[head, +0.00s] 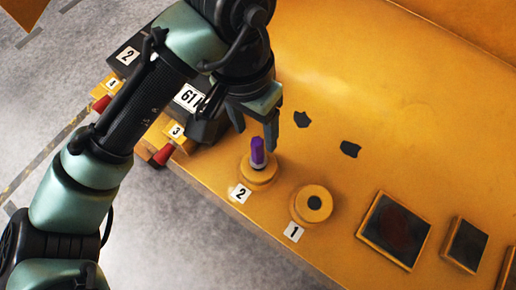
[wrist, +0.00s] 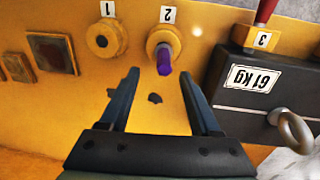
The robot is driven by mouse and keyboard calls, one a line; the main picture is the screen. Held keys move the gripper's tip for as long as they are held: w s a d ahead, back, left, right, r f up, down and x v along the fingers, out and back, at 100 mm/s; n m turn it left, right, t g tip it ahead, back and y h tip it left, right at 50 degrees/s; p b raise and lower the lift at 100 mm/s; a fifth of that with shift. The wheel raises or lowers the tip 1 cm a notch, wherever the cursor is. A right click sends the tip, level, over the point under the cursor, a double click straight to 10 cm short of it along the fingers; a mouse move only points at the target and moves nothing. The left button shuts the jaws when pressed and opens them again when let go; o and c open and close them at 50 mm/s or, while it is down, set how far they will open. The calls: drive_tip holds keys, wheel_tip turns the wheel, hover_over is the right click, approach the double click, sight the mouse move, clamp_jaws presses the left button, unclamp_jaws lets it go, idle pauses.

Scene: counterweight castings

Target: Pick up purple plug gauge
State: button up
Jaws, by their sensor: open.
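The purple plug gauge (head: 258,152) stands upright in the round yellow boss (head: 259,178) marked 2, in the head view. In the wrist view the purple plug gauge (wrist: 164,60) sticks out of the boss (wrist: 163,36) toward the camera. My gripper (head: 255,135) is open and empty, close to the gauge in the head view. In the wrist view my gripper's two fingers (wrist: 160,85) are spread, and the gauge shows beyond and between their tips. I see no contact between the fingers and the gauge.
A boss marked 1 (head: 312,205) with a dark hole is beside it. A dark block labelled 61 kg (wrist: 250,80) with a metal ring stands on the other side. Dark square pads (head: 395,231) lie to the right. The yellow surface beyond is mostly clear.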

sight(256, 143)
drive_tip(key=shift+w+d+f+p, duration=0.1)
drive_tip(key=shift+w+f+p, duration=0.1)
drive_tip(key=shift+f, duration=1.7)
drive_tip(key=shift+w+f+p, duration=0.1)
drive_tip(key=shift+f+p, duration=0.05)
drive_tip(key=shift+f, duration=1.75)
clamp_jaws()
